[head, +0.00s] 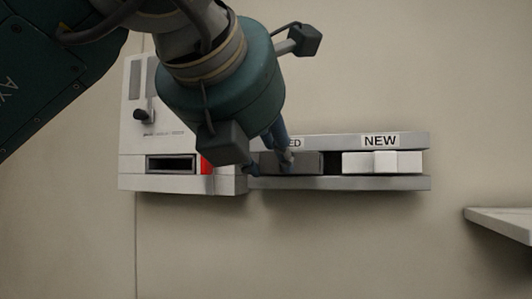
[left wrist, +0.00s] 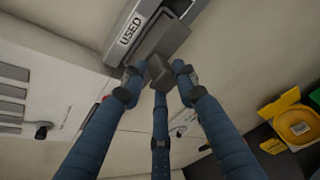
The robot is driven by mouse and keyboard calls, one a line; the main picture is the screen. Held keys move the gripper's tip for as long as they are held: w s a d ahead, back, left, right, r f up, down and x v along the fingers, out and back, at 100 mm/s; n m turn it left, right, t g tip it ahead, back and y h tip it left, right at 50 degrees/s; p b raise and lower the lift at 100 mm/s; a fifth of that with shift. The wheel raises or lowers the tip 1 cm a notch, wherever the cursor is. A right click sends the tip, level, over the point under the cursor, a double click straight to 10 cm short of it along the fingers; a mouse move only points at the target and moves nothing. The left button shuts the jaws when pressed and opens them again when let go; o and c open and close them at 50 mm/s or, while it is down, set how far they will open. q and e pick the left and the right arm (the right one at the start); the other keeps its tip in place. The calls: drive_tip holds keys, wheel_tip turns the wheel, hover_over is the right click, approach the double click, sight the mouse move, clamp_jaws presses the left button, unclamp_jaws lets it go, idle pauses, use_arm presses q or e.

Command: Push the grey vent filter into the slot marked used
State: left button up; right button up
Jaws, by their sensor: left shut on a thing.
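The grey vent filter (head: 307,162) sits at the mouth of the slot marked used, in the left part of the wall rack (head: 385,184). How deep it sits is unclear. My left gripper (left wrist: 158,78) is shut on that grip. In the head view its fingertips (head: 287,158) are at the filter's front. My right gripper is not in view.
A white filter (head: 382,162) fills the slot marked new (head: 380,141). Left of the rack is a white wall unit (head: 135,165) with a dark open slot and a red part (head: 206,166). A pale shelf (head: 500,222) juts out at right. Yellow objects (left wrist: 296,122) lie right in the wrist view.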

use_arm(q)
drive_tip(key=shift+w+d+p, duration=0.15)
drive_tip(key=shift+w+d, duration=0.1)
drive_tip(key=shift+w, duration=0.5)
drive_tip(key=shift+w+d+p, duration=0.15)
drive_tip(key=shift+w+d, duration=0.1)
drive_tip(key=shift+w, duration=0.55)
drive_tip(key=shift+w+d+p, duration=0.15)
drive_tip(key=shift+w+d, duration=0.1)
drive_tip(key=shift+w, duration=0.5)
idle(2.3)
drive_tip(key=o, duration=1.2)
drive_tip(key=shift+o, duration=0.2)
drive_tip(key=v, duration=1.2)
drive_tip(key=shift+f, duration=0.1)
